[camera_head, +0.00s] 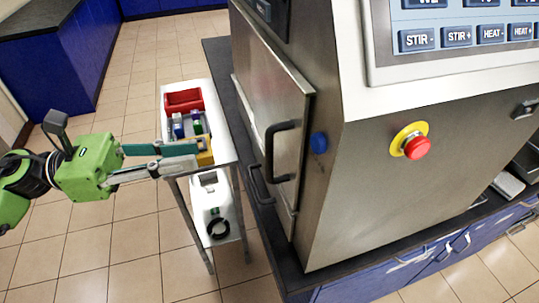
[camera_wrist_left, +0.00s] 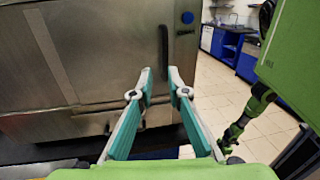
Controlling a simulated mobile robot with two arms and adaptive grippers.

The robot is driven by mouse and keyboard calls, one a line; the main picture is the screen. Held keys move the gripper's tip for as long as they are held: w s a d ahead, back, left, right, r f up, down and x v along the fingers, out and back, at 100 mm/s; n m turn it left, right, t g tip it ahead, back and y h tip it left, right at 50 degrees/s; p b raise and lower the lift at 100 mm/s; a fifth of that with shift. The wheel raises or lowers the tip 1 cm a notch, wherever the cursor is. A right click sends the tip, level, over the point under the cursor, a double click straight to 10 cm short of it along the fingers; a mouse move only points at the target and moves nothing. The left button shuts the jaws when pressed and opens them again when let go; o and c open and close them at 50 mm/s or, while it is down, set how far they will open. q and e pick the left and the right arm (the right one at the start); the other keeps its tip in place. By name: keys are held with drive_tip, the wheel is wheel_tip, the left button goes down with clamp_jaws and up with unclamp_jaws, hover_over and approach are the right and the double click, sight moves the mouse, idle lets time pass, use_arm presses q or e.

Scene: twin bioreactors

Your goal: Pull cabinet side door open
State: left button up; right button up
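The metal side door (camera_head: 255,85) is on the left face of the steel cabinet (camera_head: 380,195) and looks nearly flush with it. Its black curved handle (camera_head: 270,152) is near the door's front edge. In the left wrist view the handle (camera_wrist_left: 163,48) appears as a dark upright bar between the fingertips. My left gripper (camera_head: 197,155) is open and empty, left of the handle and clearly apart from it in the head view. In the left wrist view its fingers (camera_wrist_left: 160,72) are spread toward the door. My right gripper cannot be made out.
A second dark handle (camera_head: 257,187) sits lower, near the dark counter edge (camera_head: 268,228). A white cart (camera_head: 228,150) with a red bin (camera_head: 184,101) stands behind my left fingers. A white container (camera_head: 211,195) is below. Tiled floor is open at the left.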

use_arm(q)
drive_tip(key=p, duration=0.8)
hover_over(270, 176)
drive_tip(key=shift+w+a+r+m, duration=0.15)
drive_tip(key=shift+w+a+m, duration=0.15)
drive_tip(key=shift+w+a, duration=0.05)
drive_tip(key=shift+d, duration=0.35)
drive_tip(key=shift+f, duration=0.2)
clamp_jaws()
